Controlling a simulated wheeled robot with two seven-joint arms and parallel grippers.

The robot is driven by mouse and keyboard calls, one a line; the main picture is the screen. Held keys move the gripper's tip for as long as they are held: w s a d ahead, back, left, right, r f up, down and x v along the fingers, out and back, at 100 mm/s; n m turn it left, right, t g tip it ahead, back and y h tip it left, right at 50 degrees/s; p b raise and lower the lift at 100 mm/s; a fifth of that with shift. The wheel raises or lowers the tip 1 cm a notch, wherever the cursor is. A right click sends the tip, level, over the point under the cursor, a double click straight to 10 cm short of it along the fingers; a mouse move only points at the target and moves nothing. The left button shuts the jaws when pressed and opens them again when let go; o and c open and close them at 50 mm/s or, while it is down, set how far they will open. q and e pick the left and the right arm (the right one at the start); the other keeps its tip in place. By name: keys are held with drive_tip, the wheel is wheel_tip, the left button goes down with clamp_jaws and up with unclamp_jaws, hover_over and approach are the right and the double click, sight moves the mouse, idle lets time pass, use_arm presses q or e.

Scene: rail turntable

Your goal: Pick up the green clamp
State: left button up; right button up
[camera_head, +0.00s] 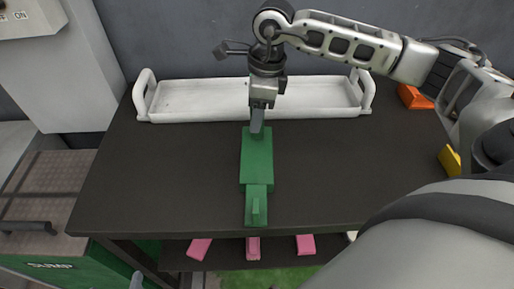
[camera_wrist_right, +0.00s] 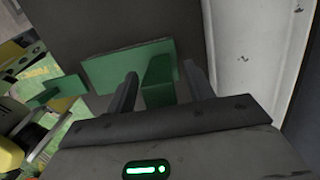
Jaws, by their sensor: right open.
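The green clamp (camera_head: 257,160) lies on the dark table, its wide body towards the back and a narrower part with a small raised piece towards the front edge. My right gripper (camera_head: 257,124) points down at the clamp's far end. In the right wrist view my right gripper (camera_wrist_right: 160,70) is open, with an upright green part of the clamp (camera_wrist_right: 157,83) between its two fingers. A gap shows on the right of that part; contact on the left cannot be told. My left gripper is not in view.
A long white tray (camera_head: 200,117) with handles stands behind the clamp, close to my right gripper. An orange block (camera_head: 415,97) and a yellow block (camera_head: 449,160) are at the right. Several pink pieces (camera_head: 305,244) lie on a lower shelf. The table's left part is clear.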

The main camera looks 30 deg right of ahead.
drive_tip(key=shift+f, duration=0.4)
clamp_jaws()
drive_tip(key=shift+r, duration=0.1)
drive_tip(key=shift+w+r, duration=0.1)
